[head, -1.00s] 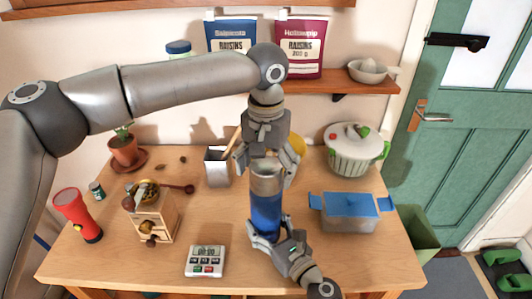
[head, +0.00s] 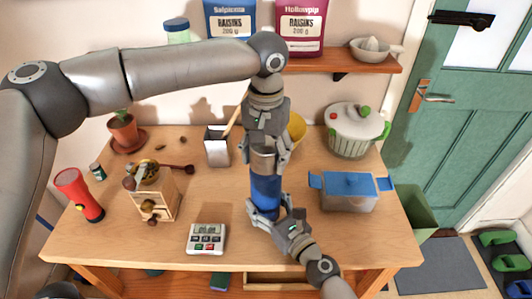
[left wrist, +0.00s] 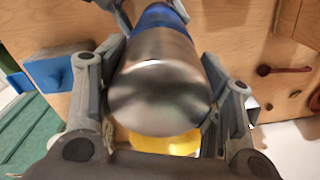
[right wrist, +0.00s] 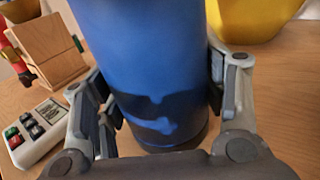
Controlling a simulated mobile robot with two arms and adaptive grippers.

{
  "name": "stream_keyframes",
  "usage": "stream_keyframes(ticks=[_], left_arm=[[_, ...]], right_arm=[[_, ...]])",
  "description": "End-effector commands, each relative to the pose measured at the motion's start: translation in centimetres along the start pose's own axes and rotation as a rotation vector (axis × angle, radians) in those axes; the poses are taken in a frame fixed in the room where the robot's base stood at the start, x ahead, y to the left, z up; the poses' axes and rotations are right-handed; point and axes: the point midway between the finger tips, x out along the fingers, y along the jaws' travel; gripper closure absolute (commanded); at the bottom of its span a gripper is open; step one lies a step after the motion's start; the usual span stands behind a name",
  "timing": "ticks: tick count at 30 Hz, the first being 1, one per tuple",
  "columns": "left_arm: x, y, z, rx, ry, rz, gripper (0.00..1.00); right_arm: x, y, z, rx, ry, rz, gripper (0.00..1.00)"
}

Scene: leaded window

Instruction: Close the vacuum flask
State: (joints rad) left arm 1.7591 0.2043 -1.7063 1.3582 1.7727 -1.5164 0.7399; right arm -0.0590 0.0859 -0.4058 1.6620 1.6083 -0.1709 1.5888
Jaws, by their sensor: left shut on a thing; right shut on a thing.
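The vacuum flask (head: 266,190) stands upright near the middle of the table, with a blue body and a steel top. My right gripper (head: 268,211) is shut on the blue body low down; the right wrist view shows the body (right wrist: 145,60) between its fingers. My left gripper (head: 266,156) comes from above and is shut around the steel cup-shaped cap (head: 263,160) at the flask's top. In the left wrist view the cap's flat end (left wrist: 160,98) lies between the fingers, with blue behind it. Whether the cap is fully seated cannot be told.
A steel holder (head: 217,150) and a yellow bowl (head: 297,128) stand behind the flask. A blue-lidded box (head: 348,190) and a white pot (head: 354,130) are at right. A kitchen timer (head: 206,238), coffee grinder (head: 152,192) and red torch (head: 78,193) are at left.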

Motion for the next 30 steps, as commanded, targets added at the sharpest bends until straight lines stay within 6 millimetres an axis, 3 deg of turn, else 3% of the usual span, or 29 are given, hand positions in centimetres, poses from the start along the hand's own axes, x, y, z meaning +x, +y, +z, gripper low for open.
stream_keyframes(ticks=[5, 15, 20, 21, 25, 30], left_arm=[[0.10, 0.10, 0.04, 0.148, -0.002, 0.004, 0.69], [0.08, 0.07, 0.04, 0.707, -0.001, 0.003, 0.69], [0.01, 0.01, 0.00, 0.706, 0.000, 0.000, 0.69], [0.01, 0.01, 0.00, 0.705, 0.000, 0.000, 0.36], [0.02, 0.01, 0.00, 0.704, 0.000, 0.000, 0.19], [0.02, 0.01, 0.00, 0.703, 0.000, 0.000, 0.19]], right_arm=[[0.02, 0.00, 0.03, 0.000, -0.001, 0.000, 1.00], [0.02, 0.00, 0.05, 0.000, -0.001, 0.000, 1.00], [0.02, 0.00, 0.05, 0.000, -0.001, 0.000, 1.00], [0.02, 0.00, 0.05, 0.000, -0.001, 0.000, 1.00], [0.02, 0.00, 0.05, 0.000, -0.001, 0.000, 1.00], [0.02, 0.00, 0.05, 0.000, -0.001, 0.000, 1.00]])
